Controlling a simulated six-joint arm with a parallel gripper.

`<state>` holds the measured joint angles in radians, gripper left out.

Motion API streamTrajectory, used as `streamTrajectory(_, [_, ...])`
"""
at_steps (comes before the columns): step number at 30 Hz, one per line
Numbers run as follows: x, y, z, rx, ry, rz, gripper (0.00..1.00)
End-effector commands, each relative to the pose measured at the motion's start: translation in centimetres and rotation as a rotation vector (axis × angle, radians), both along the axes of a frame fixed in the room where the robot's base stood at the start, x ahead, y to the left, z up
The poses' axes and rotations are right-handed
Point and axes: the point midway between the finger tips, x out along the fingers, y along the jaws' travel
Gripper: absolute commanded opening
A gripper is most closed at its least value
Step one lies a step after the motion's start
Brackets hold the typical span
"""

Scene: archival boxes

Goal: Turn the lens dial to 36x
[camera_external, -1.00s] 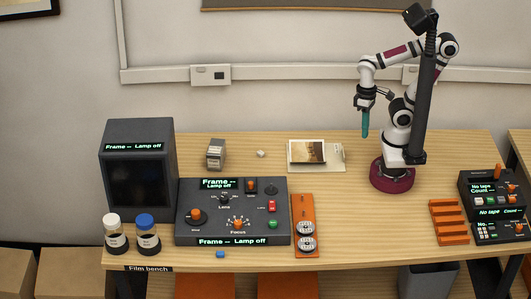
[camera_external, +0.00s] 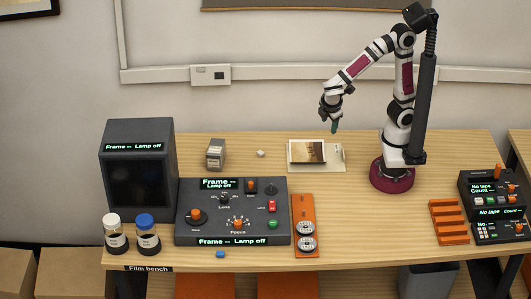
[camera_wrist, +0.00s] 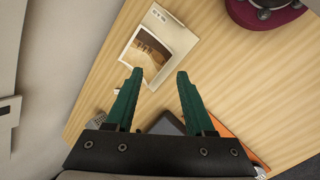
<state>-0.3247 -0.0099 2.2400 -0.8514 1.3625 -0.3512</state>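The lens dial (camera_external: 225,199) is a small dark knob labelled Lens at the upper middle of the dark control panel (camera_external: 185,229). The panel's displays read "Frame -- Lamp off". The dial's exact setting is too small to read. My gripper (camera_external: 334,130) hangs in the air above the photo on the back of the bench, to the right of and well above the panel. In the wrist view my gripper (camera_wrist: 155,78) shows two green fingers spread apart with nothing between them. The panel is mostly hidden behind the gripper there.
A dark monitor (camera_external: 138,178) stands left of the panel, with two bottles (camera_external: 116,242) before it. An orange reel holder (camera_external: 303,213) adjoins the panel's right side. A photo on a folder (camera_external: 308,151) lies behind. The bench's middle right is clear.

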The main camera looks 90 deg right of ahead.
Motion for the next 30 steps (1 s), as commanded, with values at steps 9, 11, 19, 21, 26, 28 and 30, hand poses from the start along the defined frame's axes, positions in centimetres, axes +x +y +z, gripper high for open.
streamTrajectory(9, [20.0, 19.5, -8.4, -0.878, 0.323, 1.535, 0.64])
streamTrajectory(11, [20.5, 22.3, -9.7, -0.97, 0.347, 1.654, 0.64])
streamTrajectory(19, [23.7, 23.0, -12.0, -1.049, 0.366, 1.746, 0.64])
streamTrajectory(21, [25.5, 22.0, -12.9, -1.047, 0.366, 1.744, 0.64])
streamTrajectory(26, [29.5, 19.9, -14.7, -1.046, 0.364, 1.744, 0.64])
streamTrajectory(28, [30.9, 19.2, -15.4, -1.045, 0.364, 1.744, 0.64])
streamTrajectory(30, [32.0, 18.6, -15.9, -1.046, 0.364, 1.745, 0.64])
